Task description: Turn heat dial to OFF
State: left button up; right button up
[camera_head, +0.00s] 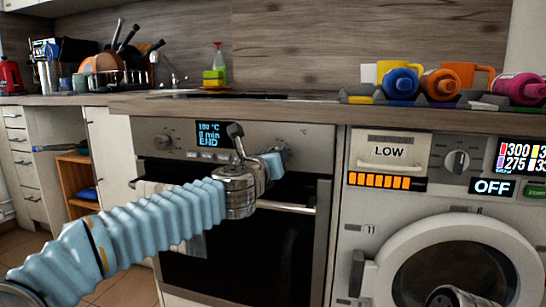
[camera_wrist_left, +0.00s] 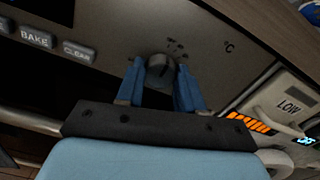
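The dark round heat dial (camera_wrist_left: 160,70) is on the oven's front panel, left of a °C mark, in the left wrist view. My left gripper (camera_wrist_left: 160,66) has its two blue fingers apart, one on each side of the dial, with small visible gaps. In the head view my left gripper (camera_head: 278,160) is at the right part of the oven panel (camera_head: 318,155) and largely covers the dial. The dial's setting is too small to read. The oven display (camera_head: 209,135) shows a °C value and END. My right gripper is out of view; part of my right arm shows at the bottom.
The oven handle (camera_head: 290,207) runs below the panel. A washer (camera_head: 365,225) stands to the right with its own knob (camera_head: 457,161) and an OFF display (camera_head: 492,187). Colourful bottles (camera_head: 400,82) and mugs line the counter above. BAKE (camera_wrist_left: 35,37) and CLEAR (camera_wrist_left: 78,51) buttons are left of the dial.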

pick_arm(q)
jog(key=shift+o, duration=1.4)
jog(key=shift+s, duration=0.1)
jog(key=shift+v, duration=2.9)
